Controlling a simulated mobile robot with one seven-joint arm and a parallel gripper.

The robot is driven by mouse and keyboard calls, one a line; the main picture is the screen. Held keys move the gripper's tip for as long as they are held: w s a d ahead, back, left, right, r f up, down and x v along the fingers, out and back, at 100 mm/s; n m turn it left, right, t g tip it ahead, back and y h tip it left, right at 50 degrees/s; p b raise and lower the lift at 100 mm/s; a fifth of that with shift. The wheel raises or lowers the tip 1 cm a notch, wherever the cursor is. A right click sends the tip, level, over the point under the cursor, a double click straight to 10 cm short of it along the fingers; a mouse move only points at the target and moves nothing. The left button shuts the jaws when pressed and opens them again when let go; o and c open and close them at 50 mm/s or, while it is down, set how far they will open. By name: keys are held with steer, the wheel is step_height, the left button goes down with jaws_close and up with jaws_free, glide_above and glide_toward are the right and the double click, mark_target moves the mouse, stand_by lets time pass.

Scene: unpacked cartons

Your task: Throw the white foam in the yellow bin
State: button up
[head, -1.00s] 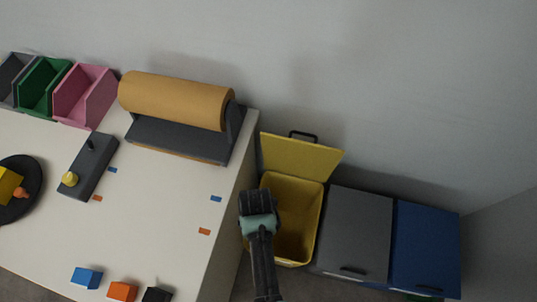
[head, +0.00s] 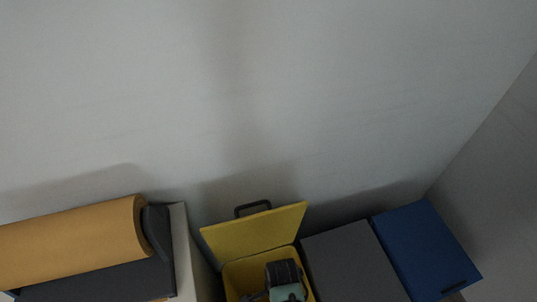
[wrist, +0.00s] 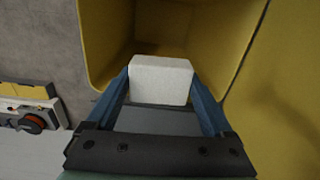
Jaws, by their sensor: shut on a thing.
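The white foam (wrist: 160,80) is a pale block between the two fingers of my gripper (wrist: 163,92) in the wrist view. My gripper is shut on it. The foam is in front of the open mouth of the yellow bin (wrist: 102,40); I cannot tell how far inside it is. In the head view the yellow bin (head: 234,278) stands at the bottom with its lid (head: 255,232) raised against the wall. My wrist is over the bin there, and the foam and fingertips are hidden.
A grey bin (head: 352,265) and a blue bin (head: 425,250) stand shut to the right of the yellow one. A brown paper roll (head: 75,243) lies in a dark holder on the table at left. The wall rises close behind.

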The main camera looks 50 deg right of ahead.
step_height(320, 180, down, 5)
steer(key=b, duration=0.4)
steer(key=shift+b, duration=0.35)
steer(key=o, duration=1.1)
steer(key=shift+c, duration=0.2)
step_height(320, 180, up, 13)
steer(key=p, duration=0.3)
steer(key=shift+f, duration=0.1)
